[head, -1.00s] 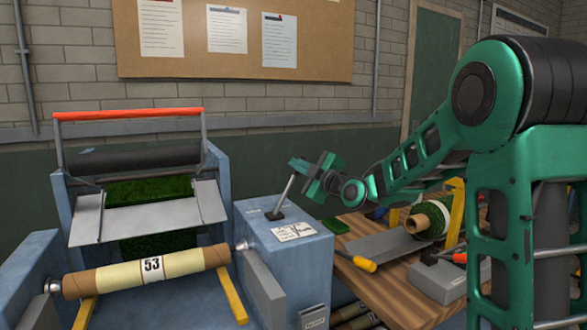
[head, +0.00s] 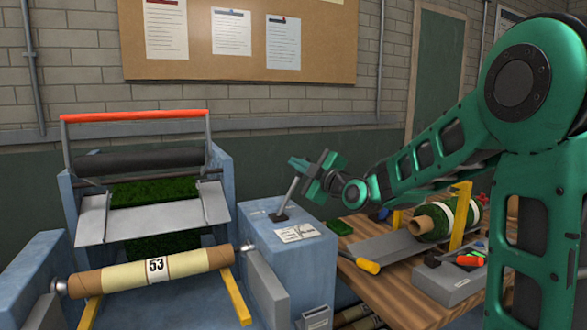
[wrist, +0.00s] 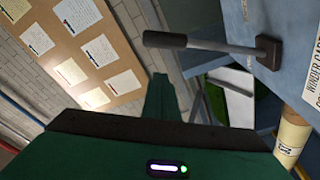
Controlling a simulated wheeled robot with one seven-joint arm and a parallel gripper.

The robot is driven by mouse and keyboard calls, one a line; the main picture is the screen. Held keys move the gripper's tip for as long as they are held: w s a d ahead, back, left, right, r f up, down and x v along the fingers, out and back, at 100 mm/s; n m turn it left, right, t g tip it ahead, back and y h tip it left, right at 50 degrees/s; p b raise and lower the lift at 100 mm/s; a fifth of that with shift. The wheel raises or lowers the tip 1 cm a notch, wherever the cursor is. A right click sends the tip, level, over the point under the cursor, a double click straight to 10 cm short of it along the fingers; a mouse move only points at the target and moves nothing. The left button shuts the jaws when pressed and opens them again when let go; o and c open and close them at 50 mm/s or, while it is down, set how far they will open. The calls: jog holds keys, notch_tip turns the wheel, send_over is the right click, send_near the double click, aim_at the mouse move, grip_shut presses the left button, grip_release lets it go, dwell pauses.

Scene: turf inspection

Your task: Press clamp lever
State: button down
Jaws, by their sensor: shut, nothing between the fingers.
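The clamp lever is a grey rod (head: 288,199) rising from a dark base on the blue cabinet (head: 270,245), leaning slightly right. In the wrist view its dark grip (wrist: 165,40) and rod show above my fingers. My gripper (head: 298,163) is shut and empty, at the lever's upper end, and hides the grip in the head view. In the wrist view my green finger (wrist: 160,98) appears below the grip with a visible gap; I cannot tell whether any part touches.
The winder at left has a red-topped bar (head: 135,115) and a cardboard roller marked 53 (head: 155,268). A wooden bench (head: 400,292) at right holds a turf roll (head: 448,222), a yellow-handled tool (head: 368,265) and a grey box (head: 447,287). A notice board hangs behind.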

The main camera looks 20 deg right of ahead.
jog(key=v, duration=0.6)
jog(key=shift+s, duration=0.15)
jog(key=shift+a+f, duration=0.1)
jog(key=shift+a, duration=0.05)
